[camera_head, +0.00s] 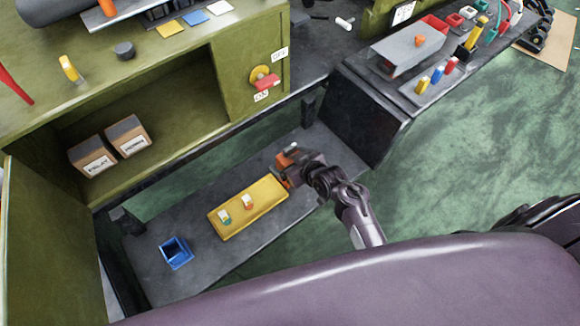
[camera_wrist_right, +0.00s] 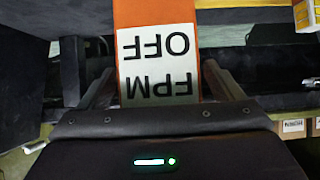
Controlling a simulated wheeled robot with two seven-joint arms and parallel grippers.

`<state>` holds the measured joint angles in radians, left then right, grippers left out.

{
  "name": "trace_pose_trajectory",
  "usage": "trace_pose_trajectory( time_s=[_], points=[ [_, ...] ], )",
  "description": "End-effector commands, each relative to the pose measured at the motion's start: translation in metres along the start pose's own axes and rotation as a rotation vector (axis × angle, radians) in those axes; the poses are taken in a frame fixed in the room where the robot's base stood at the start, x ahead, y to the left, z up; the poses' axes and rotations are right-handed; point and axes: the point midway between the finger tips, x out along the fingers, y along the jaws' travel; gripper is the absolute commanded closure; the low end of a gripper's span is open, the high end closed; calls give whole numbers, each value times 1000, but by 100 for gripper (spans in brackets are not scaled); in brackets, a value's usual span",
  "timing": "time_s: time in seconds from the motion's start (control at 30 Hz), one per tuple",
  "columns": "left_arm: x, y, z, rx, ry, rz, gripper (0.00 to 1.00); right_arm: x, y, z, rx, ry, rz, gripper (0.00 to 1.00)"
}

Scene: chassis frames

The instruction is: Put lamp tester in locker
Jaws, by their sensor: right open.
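An orange box-shaped device (camera_wrist_right: 155,14), whose white label reads FPM OFF upside down, sits between the fingers of my right gripper (camera_wrist_right: 155,90) in the right wrist view. It may be the lamp tester; no label confirms this. In the head view the right gripper (camera_head: 288,168) is open around or right at the orange device (camera_head: 284,160), at the right end of the low dark shelf. Finger contact cannot be told. The olive locker (camera_head: 190,100) stands open at the left, its door (camera_head: 50,230) swung out. My left gripper is not in view.
A yellow tray (camera_head: 265,206) with two small items and a blue open bin (camera_head: 175,252) sit on the low shelf. Two labelled cartons (camera_head: 92,157) stand inside the locker, with bare floor to their right. A grey bench (camera_head: 370,100) bounds the right.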

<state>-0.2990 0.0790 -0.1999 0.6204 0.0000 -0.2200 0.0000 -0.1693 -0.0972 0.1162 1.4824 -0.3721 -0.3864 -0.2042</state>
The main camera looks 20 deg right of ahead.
Motion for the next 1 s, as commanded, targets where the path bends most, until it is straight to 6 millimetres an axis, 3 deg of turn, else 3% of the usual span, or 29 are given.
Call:
trace_pose_trajectory(
  time_s=[0.23,0.7,1.0],
  points=[
    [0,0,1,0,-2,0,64,2,0,0,1,0,1,13],
    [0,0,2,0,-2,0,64,1,0,-1,0,2,1,74],
    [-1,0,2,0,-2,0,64,-1,0,-5,-1,4,1,75]
  ],
)
